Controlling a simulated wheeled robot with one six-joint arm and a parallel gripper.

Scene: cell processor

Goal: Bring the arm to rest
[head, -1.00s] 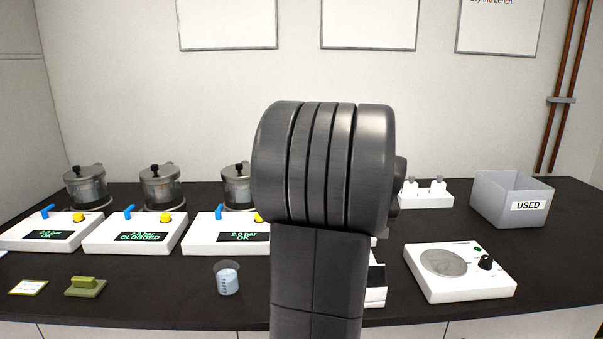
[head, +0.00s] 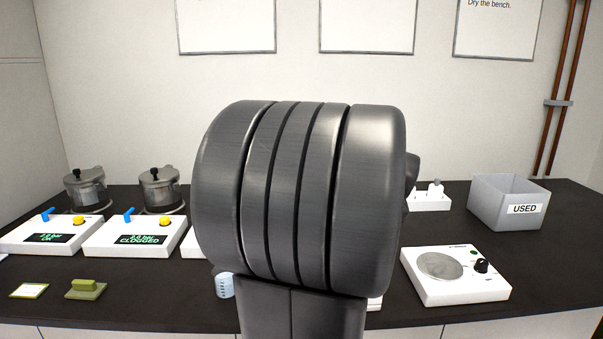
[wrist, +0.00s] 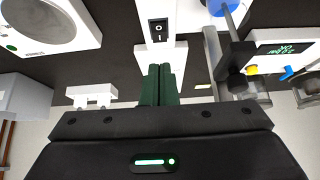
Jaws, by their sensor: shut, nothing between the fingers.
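My gripper (wrist: 159,85) shows in the wrist view, with its two dark green fingers together and nothing between them. It points toward a white device with a black rocker switch (wrist: 157,29), and I cannot tell the distance. In the head view my arm (head: 300,200) fills the middle, and the gripper is hidden behind it.
A hotplate (head: 456,274) and a grey bin marked USED (head: 487,205) stand at the right. White units with displays, one reading CLOGGED (head: 134,238), stand at the left with metal pots. A beaker (head: 225,286) is partly hidden by my arm.

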